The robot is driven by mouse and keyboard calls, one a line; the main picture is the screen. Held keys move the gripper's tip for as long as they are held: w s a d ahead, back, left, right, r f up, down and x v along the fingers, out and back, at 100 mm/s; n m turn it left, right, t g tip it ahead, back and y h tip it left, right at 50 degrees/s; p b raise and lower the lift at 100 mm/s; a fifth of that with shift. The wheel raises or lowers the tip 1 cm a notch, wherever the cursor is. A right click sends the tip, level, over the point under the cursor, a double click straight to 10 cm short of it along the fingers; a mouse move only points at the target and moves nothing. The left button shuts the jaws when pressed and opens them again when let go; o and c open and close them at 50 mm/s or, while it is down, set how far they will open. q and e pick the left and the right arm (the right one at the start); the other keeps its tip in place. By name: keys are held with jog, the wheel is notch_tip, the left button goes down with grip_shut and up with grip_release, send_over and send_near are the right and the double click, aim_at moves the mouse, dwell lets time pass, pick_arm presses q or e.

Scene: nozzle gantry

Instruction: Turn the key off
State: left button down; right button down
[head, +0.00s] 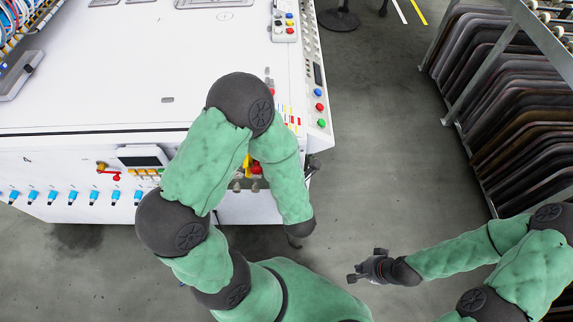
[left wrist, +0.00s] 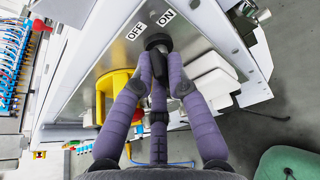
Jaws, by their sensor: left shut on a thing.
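The key (left wrist: 158,42) is dark, with a round head, on the grey sloping panel in the left wrist view. An OFF label (left wrist: 135,31) lies to its upper left and an ON label (left wrist: 166,17) just above it to the right. My left gripper (left wrist: 159,68) is shut on the key, its purple-grey fingers closing from both sides. The fingers hide part of the key, and I cannot tell exactly which label it points to. In the head view my left arm hides the key. My right gripper (head: 364,266) is open and empty over the floor.
A yellow switch (left wrist: 116,92) stands left of the key, and a white block (left wrist: 210,76) to its right. The white machine (head: 110,70) has coloured buttons at its right edge. A rack of dark panels (head: 515,110) stands at right. The floor between is clear.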

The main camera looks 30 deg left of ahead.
pick_arm(q)
jog(key=shift+s+a+f+n+t+h+b, duration=0.1)
jog(key=shift+n+t+h+b, duration=0.2)
jog(key=shift+n+h+b, duration=0.8)
jog(key=shift+y+b, duration=0.3)
jog(key=c, duration=1.2)
grip_release()
jog(key=shift+v, duration=5.95)
jog(key=shift+s, duration=0.1)
